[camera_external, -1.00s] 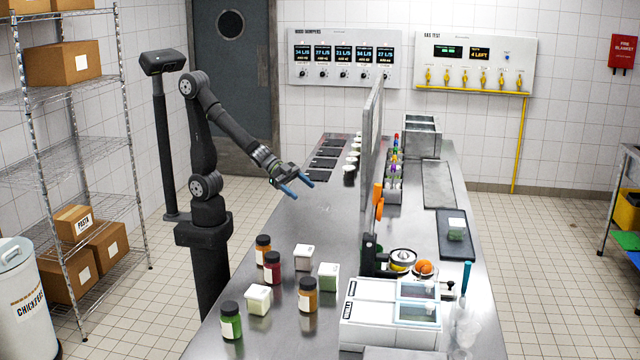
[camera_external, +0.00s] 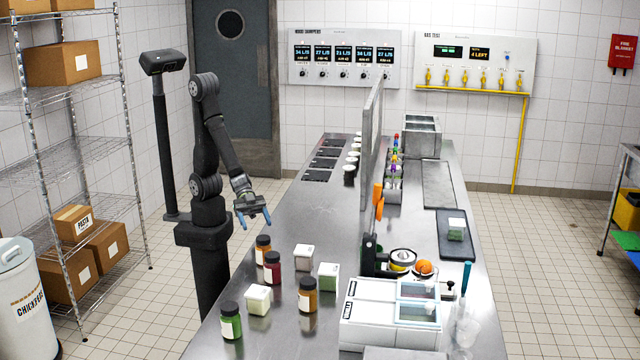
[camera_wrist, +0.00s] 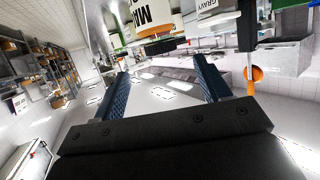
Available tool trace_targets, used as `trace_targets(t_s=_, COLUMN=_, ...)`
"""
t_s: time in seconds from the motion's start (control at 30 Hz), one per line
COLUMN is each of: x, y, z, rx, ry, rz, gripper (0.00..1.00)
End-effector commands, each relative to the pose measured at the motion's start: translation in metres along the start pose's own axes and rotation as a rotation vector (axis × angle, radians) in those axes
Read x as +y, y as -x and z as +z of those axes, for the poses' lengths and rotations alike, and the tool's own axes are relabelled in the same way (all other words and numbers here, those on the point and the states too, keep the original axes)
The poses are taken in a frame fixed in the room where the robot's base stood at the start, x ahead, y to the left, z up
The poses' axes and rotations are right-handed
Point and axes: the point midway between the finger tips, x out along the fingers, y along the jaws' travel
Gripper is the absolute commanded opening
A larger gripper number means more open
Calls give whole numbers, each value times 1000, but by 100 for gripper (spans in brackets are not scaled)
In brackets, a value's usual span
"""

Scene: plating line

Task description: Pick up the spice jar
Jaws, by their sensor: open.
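Several jars with dark lids and white labels stand upright on the near left of the steel counter; I cannot tell which one the task means. They are an orange jar (camera_external: 263,249), a dark red jar (camera_external: 272,268), a brown-orange jar (camera_external: 307,296) and a green jar (camera_external: 231,322). My gripper (camera_external: 254,219) is open and empty, pointing down above the counter's left edge, a little behind and above the orange jar, touching nothing. In the wrist view its two blue fingers (camera_wrist: 163,85) are spread apart with nothing between them.
Square containers stand among the jars: two whitish ones (camera_external: 257,299) (camera_external: 304,257) and a green one (camera_external: 328,276). A white bin unit (camera_external: 385,325), a juicer (camera_external: 403,258) and a divider panel (camera_external: 372,140) stand to the right. The counter's middle (camera_external: 315,215) is clear.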

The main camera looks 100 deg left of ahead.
Motion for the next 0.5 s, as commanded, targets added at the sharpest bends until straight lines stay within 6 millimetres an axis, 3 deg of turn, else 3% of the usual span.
trace_targets(t_s=0.3, x=0, y=-44, z=1, rx=-2, ry=1, rz=0, gripper=69)
trace_targets(t_s=0.5, x=0, y=-57, z=1, rx=-1, ry=0, rz=0, gripper=69)
